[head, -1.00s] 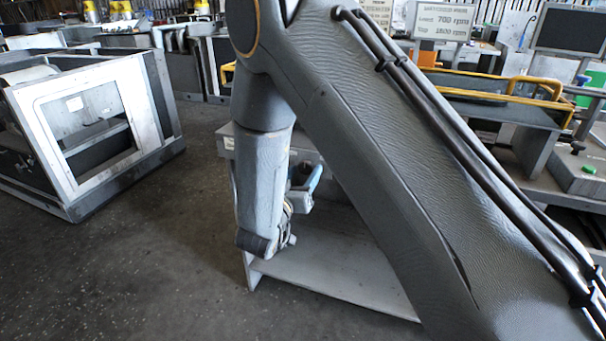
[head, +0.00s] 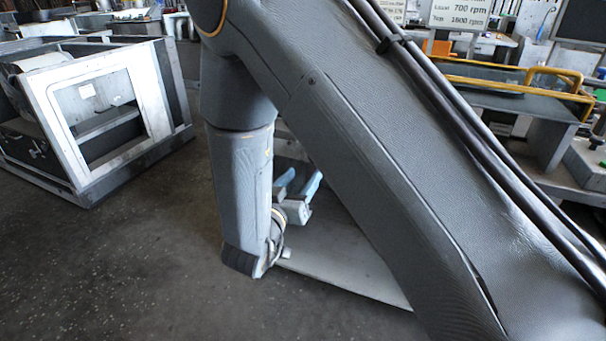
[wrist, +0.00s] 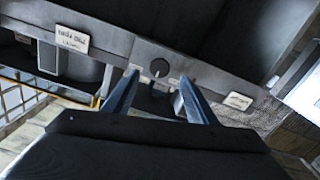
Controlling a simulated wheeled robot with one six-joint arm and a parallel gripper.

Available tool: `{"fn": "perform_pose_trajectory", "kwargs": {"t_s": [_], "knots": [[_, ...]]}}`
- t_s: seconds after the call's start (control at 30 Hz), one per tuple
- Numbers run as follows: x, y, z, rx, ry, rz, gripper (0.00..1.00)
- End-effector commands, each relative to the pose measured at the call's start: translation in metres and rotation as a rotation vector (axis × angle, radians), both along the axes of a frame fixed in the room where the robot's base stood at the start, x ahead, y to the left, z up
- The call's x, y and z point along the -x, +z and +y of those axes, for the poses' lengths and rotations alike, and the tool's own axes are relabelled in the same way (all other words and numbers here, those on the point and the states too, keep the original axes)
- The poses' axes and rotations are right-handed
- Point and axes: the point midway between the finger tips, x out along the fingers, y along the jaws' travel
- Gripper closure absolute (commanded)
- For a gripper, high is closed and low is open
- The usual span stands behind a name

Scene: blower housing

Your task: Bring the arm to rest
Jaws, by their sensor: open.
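My arm crosses the head view from the lower right to the upper middle, then bends down to the wrist. My gripper (head: 298,185) shows partly past the wrist, with its blue fingers apart. In the wrist view my gripper (wrist: 160,98) is open, and I see nothing held between its two fingers. Beyond the fingers is a grey panel edge (wrist: 215,85) with a dark round knob (wrist: 160,67) and small labels. I cannot tell how far the fingertips are from it.
A white-framed housing (head: 95,115) with a windowed side stands on the floor at left. A pale low board (head: 345,255) lies behind my arm. A bench with a yellow rail (head: 490,82) is at right. The floor at lower left is clear.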

Motion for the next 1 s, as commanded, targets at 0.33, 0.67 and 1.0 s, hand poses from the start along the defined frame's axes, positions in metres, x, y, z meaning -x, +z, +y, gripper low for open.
{"fn": "perform_pose_trajectory", "kwargs": {"t_s": [0.33,0.67,1.0], "knots": [[-0.033,-0.001,-0.026,-0.218,0.105,0.263,0.48],[0.007,0.005,-0.075,-0.436,0.244,0.732,0.48],[0.151,0.03,-0.171,-0.482,0.203,1.244,0.48]]}}
